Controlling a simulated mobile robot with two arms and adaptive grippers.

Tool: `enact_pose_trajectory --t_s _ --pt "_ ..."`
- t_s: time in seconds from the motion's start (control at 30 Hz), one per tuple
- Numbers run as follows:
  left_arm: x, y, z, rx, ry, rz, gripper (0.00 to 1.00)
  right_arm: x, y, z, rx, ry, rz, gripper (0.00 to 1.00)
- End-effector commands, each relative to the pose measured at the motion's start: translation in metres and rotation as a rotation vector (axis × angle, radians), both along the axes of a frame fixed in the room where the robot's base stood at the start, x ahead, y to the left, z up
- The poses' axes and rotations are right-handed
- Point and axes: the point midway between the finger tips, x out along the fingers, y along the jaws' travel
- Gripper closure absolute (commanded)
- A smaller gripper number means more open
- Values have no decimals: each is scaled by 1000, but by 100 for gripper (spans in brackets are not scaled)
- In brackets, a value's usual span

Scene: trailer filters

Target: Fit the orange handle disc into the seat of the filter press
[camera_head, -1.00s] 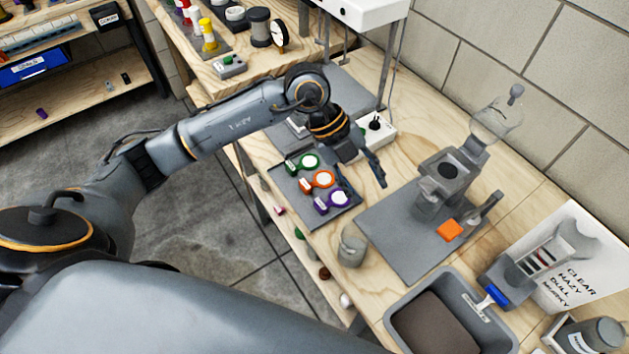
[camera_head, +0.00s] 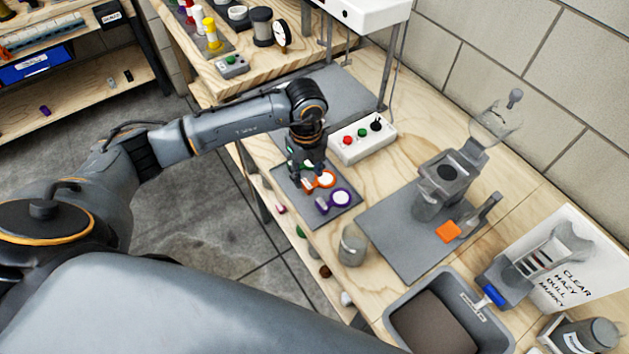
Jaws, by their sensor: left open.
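The orange handle disc (camera_head: 325,179) lies on a dark grey mat (camera_head: 347,214) on the bench, a ring with a white centre and a short handle to its left. The purple handle disc (camera_head: 339,198) lies just below it. The green handle disc is mostly hidden behind my gripper. My left gripper (camera_head: 304,178) is open, pointing down over the mat by the handle side of the orange disc; I cannot tell whether it touches. The filter press (camera_head: 440,181) stands to the right on a larger grey mat, its dark round seat (camera_head: 447,172) facing up and empty. My right gripper is not in view.
An orange square (camera_head: 447,231) lies beside the press. A small jar (camera_head: 353,245) stands between the mats. A grey tub (camera_head: 397,317) is at the front, and a white button box (camera_head: 362,140) lies behind the discs. A wall bounds the right.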

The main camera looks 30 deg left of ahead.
Motion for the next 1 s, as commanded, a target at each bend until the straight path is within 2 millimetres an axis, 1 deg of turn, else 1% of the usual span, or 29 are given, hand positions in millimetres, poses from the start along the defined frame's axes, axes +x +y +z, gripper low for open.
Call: enact_pose_trajectory --t_s 0.2,0.3,0.43,0.6,0.63,0.67,0.7,0.77,0.8,0.83,0.87,1.0 --pt "4 7 -28 2 5 3 56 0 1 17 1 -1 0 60" --pt "4 6 -42 0 4 1 56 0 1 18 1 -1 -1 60" --pt "5 6 -49 1 1 0 56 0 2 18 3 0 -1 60" --pt "5 6 -50 1 1 0 56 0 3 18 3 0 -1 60" --pt "5 6 -50 1 1 0 58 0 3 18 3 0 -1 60" --pt "5 6 -50 0 1 0 64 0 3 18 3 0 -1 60" --pt "5 6 -50 0 1 0 72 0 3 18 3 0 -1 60" --pt "5 6 -50 0 1 0 84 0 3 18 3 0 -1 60" --pt "5 6 -50 0 1 0 92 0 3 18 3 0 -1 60" --pt "5 6 -50 0 1 0 98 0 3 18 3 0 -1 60" --pt "5 6 -50 0 1 0 100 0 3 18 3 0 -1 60" --pt "5 6 -50 0 1 0 100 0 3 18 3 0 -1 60"
